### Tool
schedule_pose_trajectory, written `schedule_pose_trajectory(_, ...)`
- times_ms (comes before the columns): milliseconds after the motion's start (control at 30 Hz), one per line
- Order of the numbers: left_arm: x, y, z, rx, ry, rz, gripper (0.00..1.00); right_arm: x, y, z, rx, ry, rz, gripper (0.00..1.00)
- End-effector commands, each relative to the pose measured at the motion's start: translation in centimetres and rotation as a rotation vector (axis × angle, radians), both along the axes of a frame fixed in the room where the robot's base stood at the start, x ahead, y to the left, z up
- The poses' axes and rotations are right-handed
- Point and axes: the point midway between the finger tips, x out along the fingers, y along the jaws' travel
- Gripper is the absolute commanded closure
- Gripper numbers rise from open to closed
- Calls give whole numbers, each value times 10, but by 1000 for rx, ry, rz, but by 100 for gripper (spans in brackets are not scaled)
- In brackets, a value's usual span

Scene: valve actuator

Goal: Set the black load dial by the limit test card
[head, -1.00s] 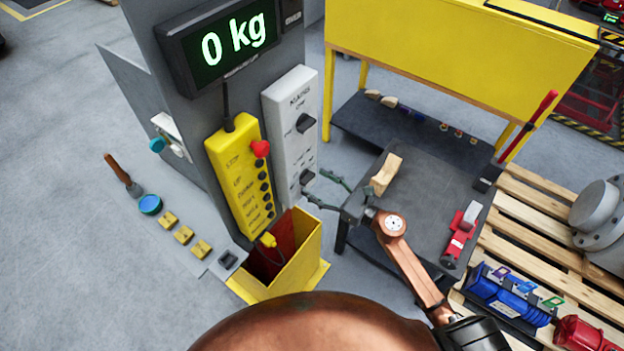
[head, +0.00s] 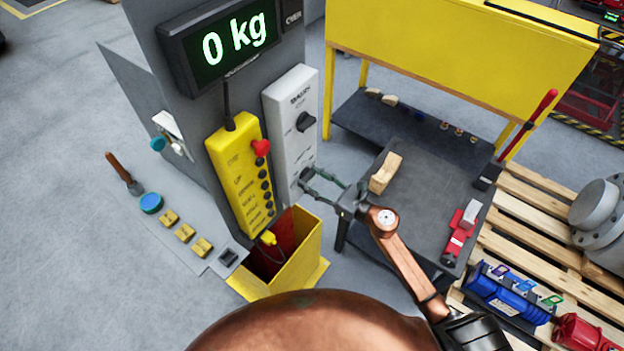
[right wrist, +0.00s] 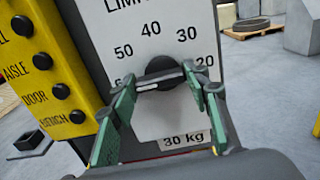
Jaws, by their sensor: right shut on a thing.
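The black load dial (right wrist: 160,72) is on a light grey panel (right wrist: 175,20) marked with a scale; 20, 30, 40 and 50 are readable, and 60 is partly hidden. The dial's bar lies nearly level, with a white mark on its left part. My right gripper (right wrist: 160,88) has its green-faced fingers on either side of the dial, shut on it. In the head view, the right gripper (head: 310,182) reaches the panel's lower knob and partly covers it. The limit test card (right wrist: 183,140) below the dial reads "30 kg". My left gripper is not in view.
A second black knob (head: 306,121) sits higher on the panel. The yellow button pendant (head: 232,170) hangs just left of it, above a yellow bin (head: 292,272). The display (head: 222,45) reads 0 kg. A dark table (head: 430,190) stands right of the panel.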

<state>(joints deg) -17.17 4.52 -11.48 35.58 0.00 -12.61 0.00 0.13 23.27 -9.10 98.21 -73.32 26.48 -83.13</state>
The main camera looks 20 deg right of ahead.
Motion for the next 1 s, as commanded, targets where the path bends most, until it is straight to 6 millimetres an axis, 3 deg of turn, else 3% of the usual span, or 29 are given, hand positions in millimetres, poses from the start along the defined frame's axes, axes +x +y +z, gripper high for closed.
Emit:
schedule_pose_trajectory(133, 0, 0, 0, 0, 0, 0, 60, 0, 0, 0, 0, 0, 1, 81)
schedule_pose_trajectory(467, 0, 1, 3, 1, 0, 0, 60, 0, 0, 0, 46, 37, 2, 81)
schedule_pose_trajectory(1000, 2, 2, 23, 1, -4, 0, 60, 0, -1, 3, 393, 310, 1, 81)
